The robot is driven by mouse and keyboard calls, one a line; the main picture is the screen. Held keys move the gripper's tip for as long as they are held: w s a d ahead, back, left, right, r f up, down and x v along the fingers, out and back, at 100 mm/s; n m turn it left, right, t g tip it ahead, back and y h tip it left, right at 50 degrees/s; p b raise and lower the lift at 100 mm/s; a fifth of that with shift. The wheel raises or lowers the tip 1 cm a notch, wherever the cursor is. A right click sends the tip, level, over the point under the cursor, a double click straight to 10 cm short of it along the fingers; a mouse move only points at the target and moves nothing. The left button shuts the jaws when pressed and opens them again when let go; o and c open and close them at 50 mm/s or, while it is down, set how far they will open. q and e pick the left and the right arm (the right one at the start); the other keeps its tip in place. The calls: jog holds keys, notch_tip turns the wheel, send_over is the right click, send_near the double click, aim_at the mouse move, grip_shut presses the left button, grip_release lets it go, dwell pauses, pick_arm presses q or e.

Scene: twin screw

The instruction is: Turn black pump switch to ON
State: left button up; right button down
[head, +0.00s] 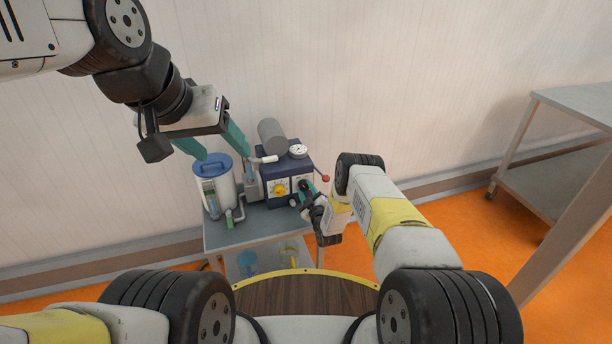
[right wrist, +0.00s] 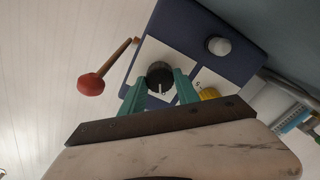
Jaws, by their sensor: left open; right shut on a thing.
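The black pump switch (right wrist: 159,78) is a round black knob with a pale pointer mark, on a white panel of the dark blue pump box (right wrist: 215,25). My right gripper (right wrist: 160,88) is shut on this knob, one teal finger on each side. In the head view the pump box (head: 272,195) stands on a small table, and my right gripper (head: 311,190) is at its front right; the knob is mostly hidden there. My left gripper (head: 217,146) is open and empty, above the blue-lidded container. The switch's ON label cannot be read.
A yellow knob (head: 280,190) sits left of the black one. A red-balled lever (head: 325,178) sticks out at the box's right. A blue-lidded container (head: 212,165) stands left on the grey table (head: 225,240). A metal table (head: 575,105) stands far right.

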jog(key=shift+m, duration=0.3)
jog(key=m, duration=0.5)
jog(key=shift+d+m, duration=0.1)
jog(key=shift+m, duration=0.2)
jog(key=m, duration=0.5)
jog(key=shift+m, duration=0.3)
jog(key=shift+f, duration=0.1)
jog(key=c, duration=0.9)
grip_release()
jog(key=v, duration=0.8)
